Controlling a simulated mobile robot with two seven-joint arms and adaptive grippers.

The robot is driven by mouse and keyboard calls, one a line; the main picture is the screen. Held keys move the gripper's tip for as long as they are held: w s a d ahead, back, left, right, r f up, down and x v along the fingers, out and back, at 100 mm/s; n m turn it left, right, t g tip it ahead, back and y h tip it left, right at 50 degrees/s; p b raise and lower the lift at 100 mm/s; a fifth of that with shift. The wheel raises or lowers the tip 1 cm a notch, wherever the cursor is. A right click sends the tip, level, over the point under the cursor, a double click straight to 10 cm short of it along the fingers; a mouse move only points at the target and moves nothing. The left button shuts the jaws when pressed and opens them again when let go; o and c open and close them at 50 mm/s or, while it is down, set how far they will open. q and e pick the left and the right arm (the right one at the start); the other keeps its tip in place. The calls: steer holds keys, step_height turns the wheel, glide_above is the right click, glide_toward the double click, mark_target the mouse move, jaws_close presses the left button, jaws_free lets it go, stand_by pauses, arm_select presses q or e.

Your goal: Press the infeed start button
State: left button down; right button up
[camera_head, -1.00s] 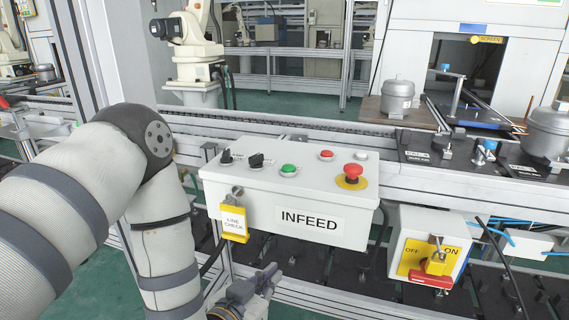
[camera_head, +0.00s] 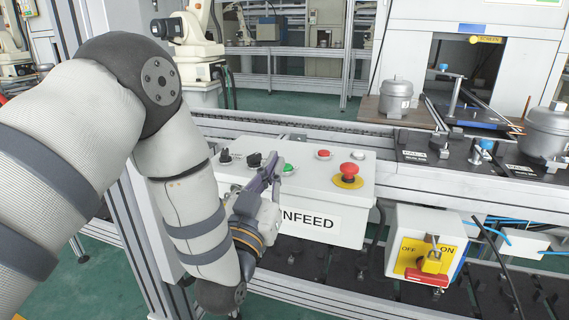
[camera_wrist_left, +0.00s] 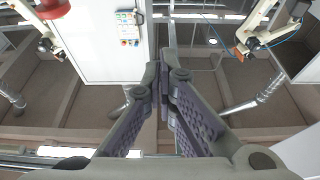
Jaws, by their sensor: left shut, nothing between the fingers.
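The white INFEED box (camera_head: 335,235) sits in front of the conveyor line. On its top, the green button (camera_head: 288,169) shows just right of my left gripper, with black switches (camera_head: 254,159) at its left. A red button (camera_head: 323,154), a white button (camera_head: 356,155) and a red emergency stop on a yellow disc (camera_head: 349,170) are farther right. My left gripper (camera_head: 274,162) is shut and empty, its fingers pointing up in front of the box's left part. Its shut fingers also show in the left wrist view (camera_wrist_left: 164,72). I cannot tell whether the tips touch anything.
A switch box with a red handle (camera_head: 426,278) and a black cable hang right of the INFEED box. Metal compressor tanks (camera_head: 397,96) stand on the line behind. A white robot arm (camera_head: 192,50) stands at the back left.

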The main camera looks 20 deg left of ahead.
mark_target(284, 179)
arm_select(q)
steer(key=x, duration=0.6)
steer(key=shift+a, duration=0.15)
steer(key=f, duration=0.3)
steer(key=shift+w, duration=0.3)
steer(key=shift+f, duration=0.4)
